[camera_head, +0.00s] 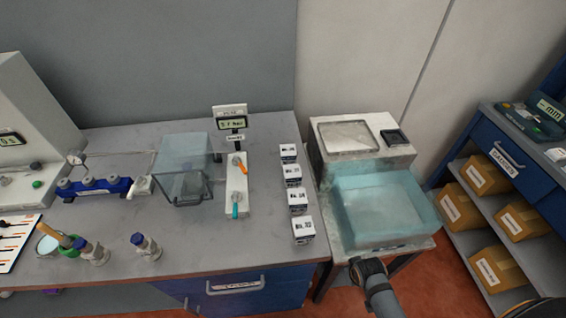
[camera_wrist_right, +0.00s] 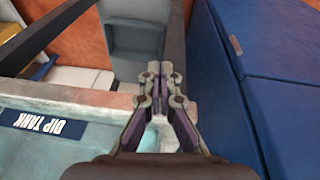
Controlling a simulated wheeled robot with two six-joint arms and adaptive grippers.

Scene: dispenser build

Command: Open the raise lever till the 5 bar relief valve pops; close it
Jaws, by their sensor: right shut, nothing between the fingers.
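A white valve block (camera_head: 237,184) stands on the bench with an orange lever (camera_head: 239,163) at its back end and a teal lever (camera_head: 236,208) at its front end. Which one is the raise lever cannot be read. A pressure display (camera_head: 231,120) on a post behind it shows a bar reading too small to read surely. No relief valve can be picked out. My right gripper (camera_wrist_right: 158,72) is shut and empty in the right wrist view, beside the dip tank and away from the levers. My left gripper is out of view.
A clear box (camera_head: 184,170) stands left of the valve block. Several small numbered boxes (camera_head: 298,201) line the bench to its right. The dip tank (camera_head: 385,210) stands beyond the bench's right end. A blue cabinet (camera_wrist_right: 265,60) shows in the right wrist view.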

